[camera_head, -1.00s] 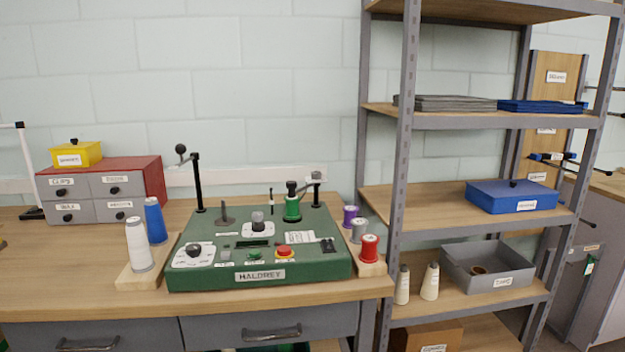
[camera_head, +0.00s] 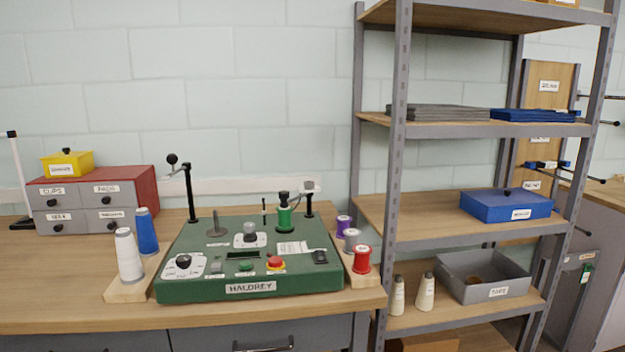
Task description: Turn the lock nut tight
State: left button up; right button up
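A green winding machine labelled HALDREY (camera_head: 250,289) stands on the workbench. A green spool (camera_head: 285,220) sits upright at its back right, with a black cap-like piece (camera_head: 284,197) on top. I cannot tell for certain whether this piece is the lock nut, or how tight it is. A grey knob (camera_head: 250,231) stands on a white plate in the middle of the machine. A thin spindle on a grey disc (camera_head: 217,231) stands to its left. Neither of my grippers is in view.
White (camera_head: 129,256) and blue (camera_head: 147,231) thread cones stand left of the machine. Purple, grey and red (camera_head: 361,260) spools stand on its right. A drawer box (camera_head: 97,203) is at the back left. A metal shelf unit (camera_head: 398,150) rises at the right.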

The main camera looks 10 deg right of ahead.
aim_at(307, 185)
jog(key=i+l, duration=0.1)
jog(key=l, duration=0.45)
jog(key=i+l, duration=0.1)
jog(key=l, duration=0.5)
jog(key=i+l, duration=0.1)
jog(key=l, duration=0.45)
jog(key=i+l, duration=0.1)
jog(key=l, duration=0.45)
